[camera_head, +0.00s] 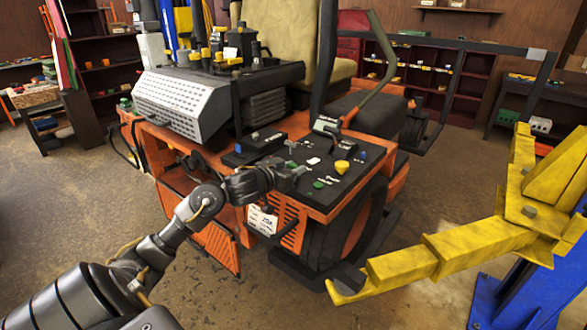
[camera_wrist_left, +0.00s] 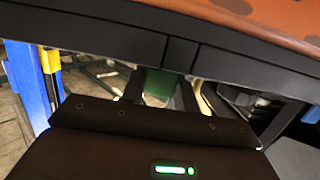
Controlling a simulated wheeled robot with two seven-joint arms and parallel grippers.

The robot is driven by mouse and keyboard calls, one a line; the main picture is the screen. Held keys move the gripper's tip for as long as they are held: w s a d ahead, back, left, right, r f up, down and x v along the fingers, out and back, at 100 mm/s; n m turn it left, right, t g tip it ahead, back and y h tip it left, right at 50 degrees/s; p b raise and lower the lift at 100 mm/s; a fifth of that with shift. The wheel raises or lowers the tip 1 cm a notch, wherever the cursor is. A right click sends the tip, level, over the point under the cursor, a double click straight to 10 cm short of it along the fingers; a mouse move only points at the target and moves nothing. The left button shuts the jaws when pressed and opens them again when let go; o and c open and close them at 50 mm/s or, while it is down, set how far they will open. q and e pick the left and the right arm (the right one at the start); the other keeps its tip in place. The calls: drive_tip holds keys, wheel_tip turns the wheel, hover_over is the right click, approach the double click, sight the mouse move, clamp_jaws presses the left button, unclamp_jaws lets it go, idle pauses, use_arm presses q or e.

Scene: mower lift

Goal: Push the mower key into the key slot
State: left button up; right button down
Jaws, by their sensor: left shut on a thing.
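My left gripper (camera_head: 298,174) reaches in from the left, low over the left part of the mower's black control console (camera_head: 340,195). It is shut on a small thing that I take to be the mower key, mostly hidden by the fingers. In the left wrist view the gripper's dark body with a green light fills the bottom. A green piece (camera_wrist_left: 158,85) shows below the middle of the dark bars; I cannot tell if it is part of the key. I cannot make out the key slot. My right gripper is not in view.
A yellow knob (camera_head: 342,166) and several buttons stand on the console beside the gripper. The orange mower (camera_head: 212,180) carries a grey perforated cover (camera_head: 180,103). A yellow lift arm (camera_head: 430,255) on a blue post (camera_head: 520,300) is at the right. The floor at left is clear.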

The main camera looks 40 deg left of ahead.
use_arm(q)
drive_tip(key=shift+f+b, duration=0.3)
drive_tip(key=shift+f, duration=0.2)
drive_tip(key=o, duration=1)
drive_tip(key=shift+o, duration=0.2)
drive_tip(key=shift+s, duration=0.1)
drive_tip(key=s+r, duration=0.2)
drive_tip(key=s, duration=0.8)
drive_tip(key=shift+s, duration=0.2)
drive_tip(key=shift+d, duration=0.2)
